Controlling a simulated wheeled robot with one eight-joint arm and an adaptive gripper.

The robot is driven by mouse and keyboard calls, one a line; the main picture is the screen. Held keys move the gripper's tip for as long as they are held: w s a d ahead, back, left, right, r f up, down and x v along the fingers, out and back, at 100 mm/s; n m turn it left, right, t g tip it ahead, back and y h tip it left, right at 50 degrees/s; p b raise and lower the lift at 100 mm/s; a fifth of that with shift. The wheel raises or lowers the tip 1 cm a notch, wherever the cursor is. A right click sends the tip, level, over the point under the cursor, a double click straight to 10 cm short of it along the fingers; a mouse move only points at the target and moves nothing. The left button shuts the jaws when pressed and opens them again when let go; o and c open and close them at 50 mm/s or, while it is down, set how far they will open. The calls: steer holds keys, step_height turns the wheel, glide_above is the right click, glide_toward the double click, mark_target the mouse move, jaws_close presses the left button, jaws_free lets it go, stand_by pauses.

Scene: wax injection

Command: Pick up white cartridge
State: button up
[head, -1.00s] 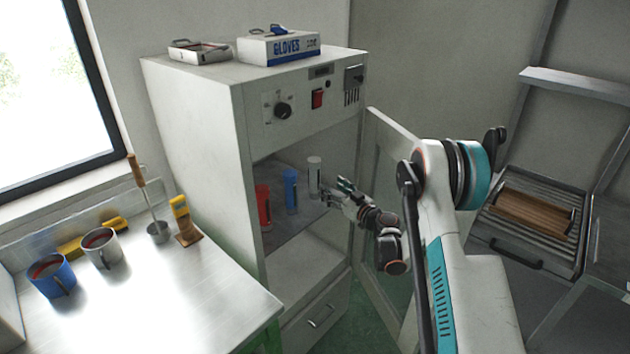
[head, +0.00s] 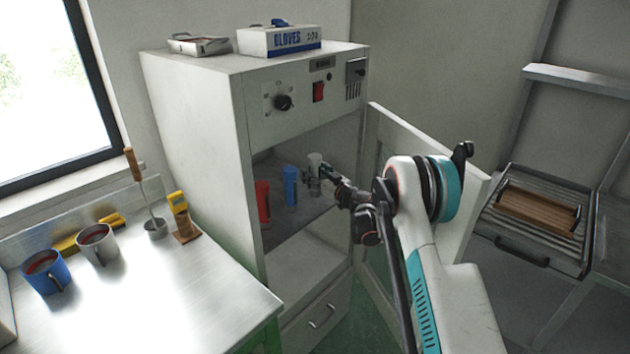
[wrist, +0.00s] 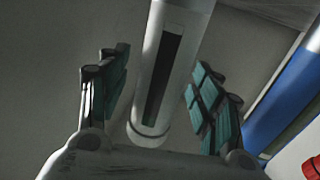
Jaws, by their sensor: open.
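The white cartridge (head: 315,160) stands upright on the cabinet shelf, rightmost of three cartridges, its lower part partly hidden by my gripper in the head view. My gripper (head: 313,179) is inside the open cabinet at the cartridge. In the wrist view, the white cartridge (wrist: 177,70), with a dark slot along its side, lies between the two teal-padded fingers of my gripper (wrist: 163,95). The fingers are open, with a visible gap on each side of the cartridge.
A blue cartridge (head: 290,187) stands just left of the white one, and a red cartridge (head: 263,202) further left. The cabinet door (head: 425,165) is open on the right, beside my arm. The metal table (head: 150,290) holds mugs and a ladle.

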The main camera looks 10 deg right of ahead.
steer(key=shift+c, duration=0.3)
steer(key=c, duration=1.2)
steer(key=shift+c, duration=0.2)
